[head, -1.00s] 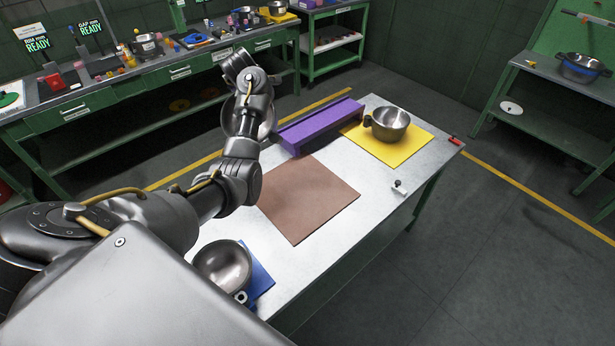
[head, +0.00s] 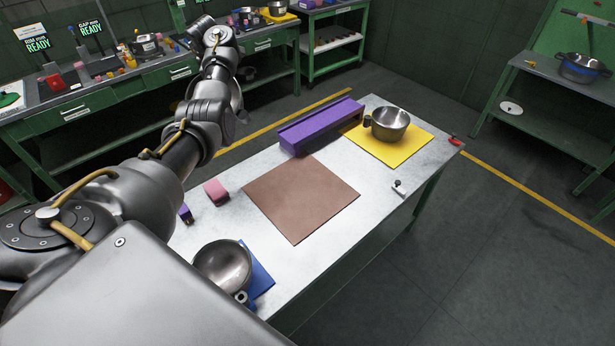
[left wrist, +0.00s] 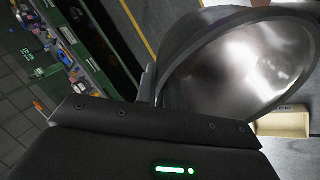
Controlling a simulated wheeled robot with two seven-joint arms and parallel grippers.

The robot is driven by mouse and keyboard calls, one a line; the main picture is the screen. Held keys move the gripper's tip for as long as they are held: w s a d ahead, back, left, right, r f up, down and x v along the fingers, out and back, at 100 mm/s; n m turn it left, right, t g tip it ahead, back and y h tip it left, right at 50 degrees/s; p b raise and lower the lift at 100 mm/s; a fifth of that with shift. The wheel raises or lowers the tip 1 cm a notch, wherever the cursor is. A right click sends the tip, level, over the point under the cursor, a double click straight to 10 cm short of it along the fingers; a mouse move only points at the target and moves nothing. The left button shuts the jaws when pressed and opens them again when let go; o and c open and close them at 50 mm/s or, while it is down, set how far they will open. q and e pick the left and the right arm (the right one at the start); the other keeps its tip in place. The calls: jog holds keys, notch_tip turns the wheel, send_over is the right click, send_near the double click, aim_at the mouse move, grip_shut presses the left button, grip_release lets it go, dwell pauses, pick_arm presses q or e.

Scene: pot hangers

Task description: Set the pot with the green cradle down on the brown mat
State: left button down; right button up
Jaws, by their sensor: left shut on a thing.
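The brown mat (head: 302,198) lies flat and bare in the middle of the grey table. In the left wrist view, a large steel pot (left wrist: 235,70) fills the upper right, its shiny inside facing the camera. My left gripper (left wrist: 149,92) is shut on this pot near its rim. In the head view my left arm reaches up and away, left of the mat, and hides the gripper. No green cradle can be made out on the held pot. My right gripper is not in view.
A steel pot (head: 390,122) stands on a yellow mat (head: 408,149). Another pot (head: 222,266) sits by a blue mat (head: 259,280) at the near edge. A purple block (head: 320,122) lies behind the brown mat; a pink block (head: 216,192) is left of it.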

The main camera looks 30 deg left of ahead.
pick_arm(q)
jog(key=shift+a+r, duration=0.15)
jog(key=shift+a, duration=0.1)
jog(key=shift+w+d+f+m+t+h, duration=0.15)
jog(key=shift+w+d+f+m+h, duration=0.25)
jog(key=shift+m, duration=0.4)
jog(key=shift+w+d+f+m+t+h, duration=0.15)
jog(key=shift+w+d+m+h, duration=0.25)
jog(key=shift+m, duration=0.4)
jog(key=d+m+h, duration=0.1)
jog(key=m, duration=0.1)
jog(key=w+d+f+m+h, duration=0.1)
jog(key=m, duration=0.1)
jog(key=w+d+f+m+h, duration=0.1)
jog(key=m, duration=0.2)
jog(key=shift+d+f, duration=0.1)
jog(key=shift+d, duration=0.25)
jog(key=d+f+m, duration=0.1)
jog(key=m, duration=0.1)
jog(key=d+m+g+h, duration=0.1)
jog(key=m, duration=0.2)
jog(key=d+f+m+h, duration=0.1)
jog(key=d+m, duration=0.1)
jog(key=m, duration=0.1)
jog(key=shift+s+f+g, duration=0.3)
jog(key=shift+s+g, duration=0.1)
